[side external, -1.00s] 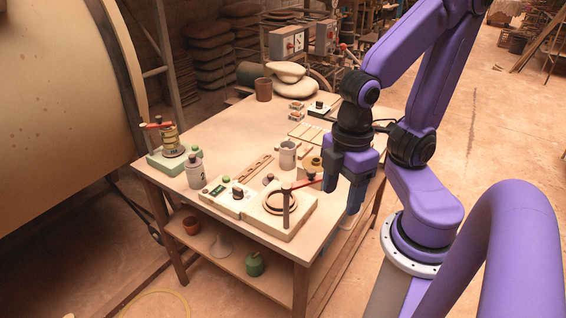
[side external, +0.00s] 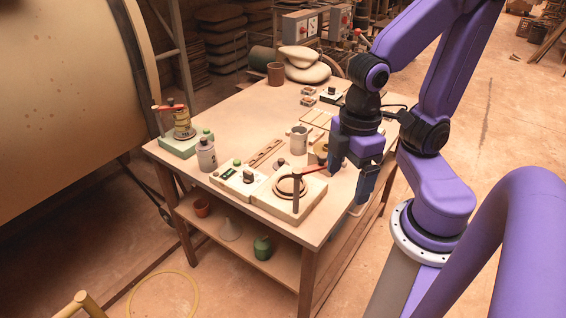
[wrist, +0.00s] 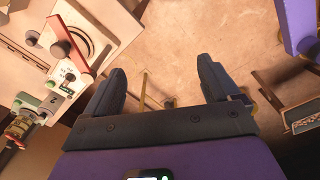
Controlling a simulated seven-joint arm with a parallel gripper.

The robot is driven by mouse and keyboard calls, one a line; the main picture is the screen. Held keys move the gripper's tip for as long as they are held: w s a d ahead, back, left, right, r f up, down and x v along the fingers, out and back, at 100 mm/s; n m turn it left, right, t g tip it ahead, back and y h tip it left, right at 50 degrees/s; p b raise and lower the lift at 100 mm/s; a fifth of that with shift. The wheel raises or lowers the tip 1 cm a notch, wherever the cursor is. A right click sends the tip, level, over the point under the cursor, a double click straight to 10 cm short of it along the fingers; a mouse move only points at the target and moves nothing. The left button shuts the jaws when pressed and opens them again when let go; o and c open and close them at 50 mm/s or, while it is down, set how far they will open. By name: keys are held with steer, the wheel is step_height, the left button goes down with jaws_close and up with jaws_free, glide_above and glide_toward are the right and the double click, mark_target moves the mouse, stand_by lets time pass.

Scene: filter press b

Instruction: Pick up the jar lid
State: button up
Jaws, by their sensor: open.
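My gripper (side external: 349,187) hangs at the right edge of the wooden table (side external: 232,117), pointing down. Its two fingers are apart with nothing between them. In the wrist view my gripper (wrist: 161,70) is over the floor, with the table to its left. I cannot clearly pick out the jar lid. A small dark knobbed piece (side external: 279,163) lies near the wooden strip, and I cannot tell if it is the lid.
A pale block with a ring and red-handled post (side external: 296,190) stands at the table's near corner, close to my gripper. A grey mug (side external: 299,138), a grey bottle (side external: 206,155) and a green-based stand (side external: 180,146) are farther left.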

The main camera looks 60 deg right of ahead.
steer(key=w+m, duration=0.7)
steer(key=w, duration=0.2)
steer(key=m, duration=2.1)
glide_above(281, 160)
steer(key=f, duration=1.8)
steer(key=shift+d+f, duration=0.1)
steer(key=shift+d, duration=0.1)
steer(key=shift+a+f, duration=0.1)
steer(key=shift+f, duration=2.75)
steer(key=shift+c, duration=0.3)
steer(key=c, duration=1.1)
